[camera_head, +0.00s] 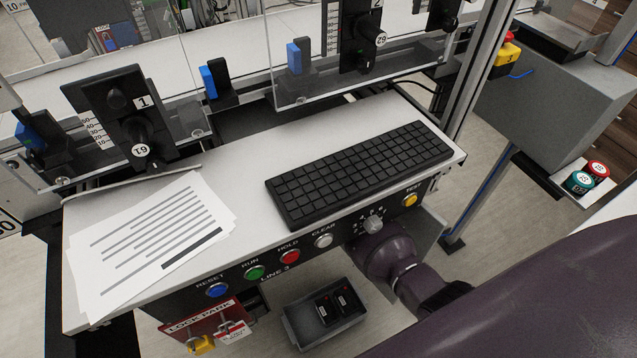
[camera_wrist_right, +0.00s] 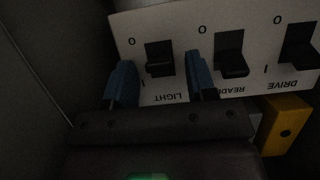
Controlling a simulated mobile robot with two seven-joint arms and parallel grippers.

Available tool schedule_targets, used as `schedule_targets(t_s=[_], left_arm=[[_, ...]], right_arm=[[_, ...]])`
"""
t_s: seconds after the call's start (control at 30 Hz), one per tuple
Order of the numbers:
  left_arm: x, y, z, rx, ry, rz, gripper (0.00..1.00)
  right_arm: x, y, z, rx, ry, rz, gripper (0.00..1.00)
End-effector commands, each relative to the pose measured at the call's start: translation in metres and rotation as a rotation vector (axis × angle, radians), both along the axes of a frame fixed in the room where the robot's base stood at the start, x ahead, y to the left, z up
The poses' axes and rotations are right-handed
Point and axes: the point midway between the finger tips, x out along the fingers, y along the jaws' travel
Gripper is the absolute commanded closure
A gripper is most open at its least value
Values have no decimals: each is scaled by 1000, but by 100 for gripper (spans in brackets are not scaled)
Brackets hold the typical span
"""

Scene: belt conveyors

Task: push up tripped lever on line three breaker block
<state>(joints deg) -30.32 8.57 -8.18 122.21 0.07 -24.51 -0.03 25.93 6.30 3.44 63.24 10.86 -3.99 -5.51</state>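In the right wrist view, the breaker block (camera_wrist_right: 190,22) is a pale panel with dark levers in square openings, marked 0 and I. Its labels appear upside down. The LIGHT lever (camera_wrist_right: 160,69), READER lever (camera_wrist_right: 232,66) and DRIVE lever (camera_wrist_right: 302,60) all sit toward the I side in the picture; I cannot tell which is tripped. My right gripper (camera_wrist_right: 161,80) is open, its blue fingers apart on either side of the LIGHT lever. Contact is unclear. In the head view, my right arm reaches under the console and its gripper is hidden. My left gripper is out of view.
The LINE 3 console (camera_head: 250,155) carries a keyboard (camera_head: 360,173), papers (camera_head: 150,240) and front buttons. A red lock park board (camera_head: 210,325) hangs below, near a grey tray (camera_head: 290,325) holding two black devices. In the wrist view, a yellow block (camera_wrist_right: 287,125) is beside the gripper.

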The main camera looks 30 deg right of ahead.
Motion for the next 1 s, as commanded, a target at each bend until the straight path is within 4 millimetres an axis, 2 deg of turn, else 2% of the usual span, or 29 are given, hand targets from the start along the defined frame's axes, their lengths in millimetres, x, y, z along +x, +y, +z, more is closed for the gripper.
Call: schedule_targets(t_s=[0.37, 0.63, 1.0], left_arm=[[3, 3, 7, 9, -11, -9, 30], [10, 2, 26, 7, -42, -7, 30], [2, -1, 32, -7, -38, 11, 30]], right_arm=[[-7, -1, 5, 0, -2, 0, 49], [-42, -2, 22, 0, -5, -1, 49], [-90, -3, 38, 0, -3, 0, 49]])
